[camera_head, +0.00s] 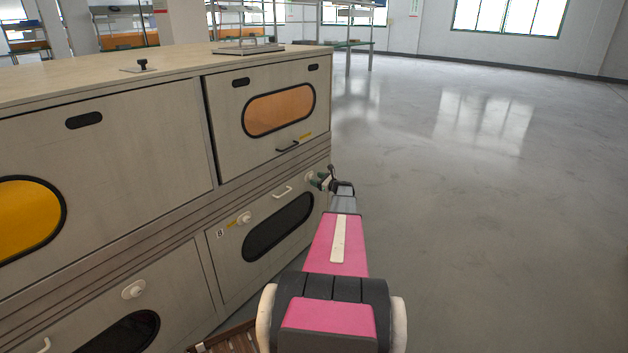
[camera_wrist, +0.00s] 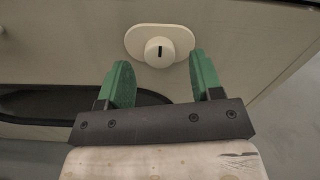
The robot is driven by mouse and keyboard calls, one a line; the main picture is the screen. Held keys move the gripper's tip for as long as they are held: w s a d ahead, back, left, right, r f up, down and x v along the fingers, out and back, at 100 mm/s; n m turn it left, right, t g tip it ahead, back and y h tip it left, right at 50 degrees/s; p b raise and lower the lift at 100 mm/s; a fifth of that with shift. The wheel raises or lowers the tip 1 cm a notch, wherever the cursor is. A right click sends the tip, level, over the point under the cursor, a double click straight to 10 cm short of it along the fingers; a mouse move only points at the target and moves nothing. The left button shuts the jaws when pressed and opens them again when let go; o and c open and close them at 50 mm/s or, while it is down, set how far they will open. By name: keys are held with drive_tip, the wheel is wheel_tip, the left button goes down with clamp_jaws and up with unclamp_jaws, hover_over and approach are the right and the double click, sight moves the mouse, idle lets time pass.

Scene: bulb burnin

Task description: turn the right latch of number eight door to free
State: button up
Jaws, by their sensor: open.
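The number eight door (camera_head: 232,268) is the lower door at the right end of the cabinet, with an "8" label (camera_head: 220,233) near its left edge. Its right latch (camera_head: 310,176) is a pale round knob beside my gripper. In the wrist view the latch knob (camera_wrist: 159,51) sits on an oval white plate and bears a short dark upright mark. My gripper (camera_head: 321,181) is open and empty. In the wrist view its green fingers (camera_wrist: 161,74) are spread, with the knob between and just beyond their tips; contact cannot be told.
The door's left latch (camera_head: 244,218), white handle (camera_head: 282,192) and dark oval window (camera_head: 278,227) lie left of my gripper. An upper door with an orange window (camera_head: 279,110) and dark handle (camera_head: 288,146) is above. Open floor (camera_head: 480,220) lies to the right.

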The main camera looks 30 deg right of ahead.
drive_tip(key=shift+x, duration=1.1)
clamp_jaws()
drive_tip(key=shift+m, duration=0.4)
drive_tip(key=m, duration=1.3)
drive_tip(key=shift+m, duration=2.2)
